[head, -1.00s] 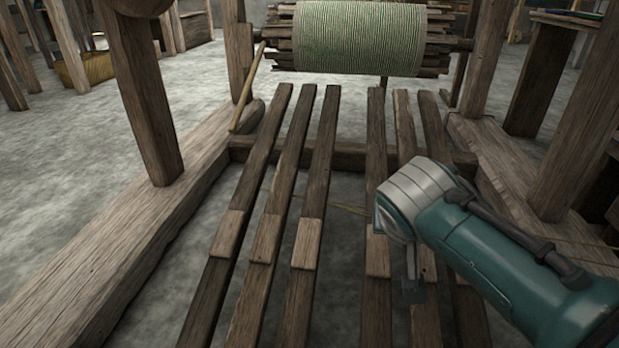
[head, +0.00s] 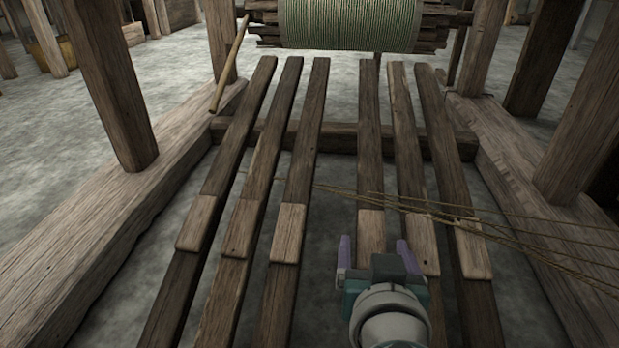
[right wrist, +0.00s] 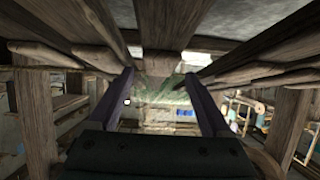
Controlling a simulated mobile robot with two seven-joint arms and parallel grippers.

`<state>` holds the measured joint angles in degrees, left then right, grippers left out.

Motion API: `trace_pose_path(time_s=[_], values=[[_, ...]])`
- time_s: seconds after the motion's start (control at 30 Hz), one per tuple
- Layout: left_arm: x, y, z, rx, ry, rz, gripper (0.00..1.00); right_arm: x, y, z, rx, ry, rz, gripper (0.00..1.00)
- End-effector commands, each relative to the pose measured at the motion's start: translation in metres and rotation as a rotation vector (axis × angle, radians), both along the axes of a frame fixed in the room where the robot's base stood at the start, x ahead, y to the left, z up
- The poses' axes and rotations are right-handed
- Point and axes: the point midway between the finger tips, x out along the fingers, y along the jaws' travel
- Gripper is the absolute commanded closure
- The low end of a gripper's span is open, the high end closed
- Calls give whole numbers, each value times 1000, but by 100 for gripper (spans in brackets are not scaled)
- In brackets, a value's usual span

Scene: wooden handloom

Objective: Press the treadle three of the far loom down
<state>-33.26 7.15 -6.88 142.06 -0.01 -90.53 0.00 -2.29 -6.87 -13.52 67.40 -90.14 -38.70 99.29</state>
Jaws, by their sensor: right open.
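Wooden treadles lie side by side in the head view, three on the left and three on the right, each with a paler pad partway along. The third treadle from the left (head: 303,160) has its pad left of my right gripper. My right gripper (head: 377,252) is open, its two purple fingers spread at the near end of the pad on the inner treadle of the right group (head: 371,200). I cannot tell whether it touches that treadle. In the right wrist view, the open fingers (right wrist: 158,78) have nothing between them. My left gripper is out of view.
A crossbar (head: 340,138) runs at the treadles' far part. Thin cords (head: 540,235) cross the right treadles. Frame beams stand on the left (head: 110,90) and right (head: 575,120). A green striped cloth roll (head: 345,22) hangs at the back.

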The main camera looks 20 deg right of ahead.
Motion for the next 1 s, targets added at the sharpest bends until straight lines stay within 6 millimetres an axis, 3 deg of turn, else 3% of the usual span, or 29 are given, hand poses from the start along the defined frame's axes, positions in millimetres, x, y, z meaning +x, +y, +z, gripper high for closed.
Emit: trace_pose_path(time_s=[0.2,0.5,1.0], values=[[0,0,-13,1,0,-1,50,20,-10,-11,0,0,-1,18],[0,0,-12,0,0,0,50,23,-12,-10,-1,2,-1,18],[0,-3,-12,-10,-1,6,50,22,-12,-10,-1,2,-1,73]])
